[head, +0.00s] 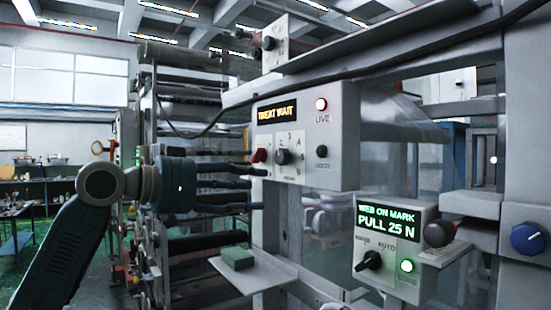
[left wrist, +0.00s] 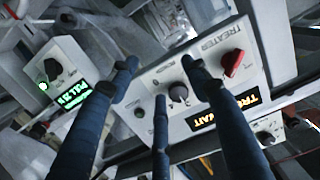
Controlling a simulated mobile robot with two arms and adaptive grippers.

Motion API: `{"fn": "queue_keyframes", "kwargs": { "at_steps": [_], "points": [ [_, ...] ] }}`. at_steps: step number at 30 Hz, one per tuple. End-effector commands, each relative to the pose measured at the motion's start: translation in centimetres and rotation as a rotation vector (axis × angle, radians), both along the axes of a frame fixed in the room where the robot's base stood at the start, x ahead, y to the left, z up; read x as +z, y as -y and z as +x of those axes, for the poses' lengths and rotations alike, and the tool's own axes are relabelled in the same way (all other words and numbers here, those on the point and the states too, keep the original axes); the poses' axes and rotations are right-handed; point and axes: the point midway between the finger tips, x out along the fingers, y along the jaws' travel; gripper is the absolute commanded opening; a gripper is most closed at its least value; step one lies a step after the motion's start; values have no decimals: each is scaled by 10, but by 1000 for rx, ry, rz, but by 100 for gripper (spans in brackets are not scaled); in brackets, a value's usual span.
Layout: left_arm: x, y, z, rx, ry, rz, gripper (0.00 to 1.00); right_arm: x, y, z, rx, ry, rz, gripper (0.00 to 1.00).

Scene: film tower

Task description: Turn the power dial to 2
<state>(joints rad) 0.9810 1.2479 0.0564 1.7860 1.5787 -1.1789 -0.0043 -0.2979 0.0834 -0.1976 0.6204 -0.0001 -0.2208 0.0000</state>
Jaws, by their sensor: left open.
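The treater box (head: 337,178) is a pale panel with an orange display reading "TREAT WAIT". Its dark round dial (head: 283,157), with small numbers around it, looks like the power dial; I cannot read its setting. My left gripper (head: 258,180) comes in from the left, its dark fingers open and empty, tips just left of and below the dial. In the left wrist view, the dial (left wrist: 178,92) appears between the spread fingers (left wrist: 158,78), and I see no clear contact. My right gripper is in neither view.
A red knob (head: 259,155) sits close left of the dial, a dark button (head: 322,151) to its right. A lit LIVE lamp (head: 321,104) is above. A second box (head: 392,250) reads "PULL 25 N". A shelf (head: 244,274) holds a green block (head: 238,258).

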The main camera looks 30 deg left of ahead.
Motion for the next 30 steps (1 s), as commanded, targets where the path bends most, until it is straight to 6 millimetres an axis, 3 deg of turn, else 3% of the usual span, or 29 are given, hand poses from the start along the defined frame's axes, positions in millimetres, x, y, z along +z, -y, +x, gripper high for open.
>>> {"fn": "queue_keyframes", "kwargs": {
  "at_steps": [1, 3, 7, 21, 30],
  "points": [
    [25, -7, -14, 2, 39, -18, 48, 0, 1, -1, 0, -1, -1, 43],
    [45, -12, -28, -4, 72, -36, 48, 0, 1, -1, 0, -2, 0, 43],
    [62, -12, -33, -11, 97, -53, 48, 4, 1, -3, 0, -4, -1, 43],
    [65, 19, 41, -13, 96, -53, 48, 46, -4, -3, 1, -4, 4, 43],
    [61, 27, 62, -10, 97, -52, 48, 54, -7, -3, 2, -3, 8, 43]
  ]
}}
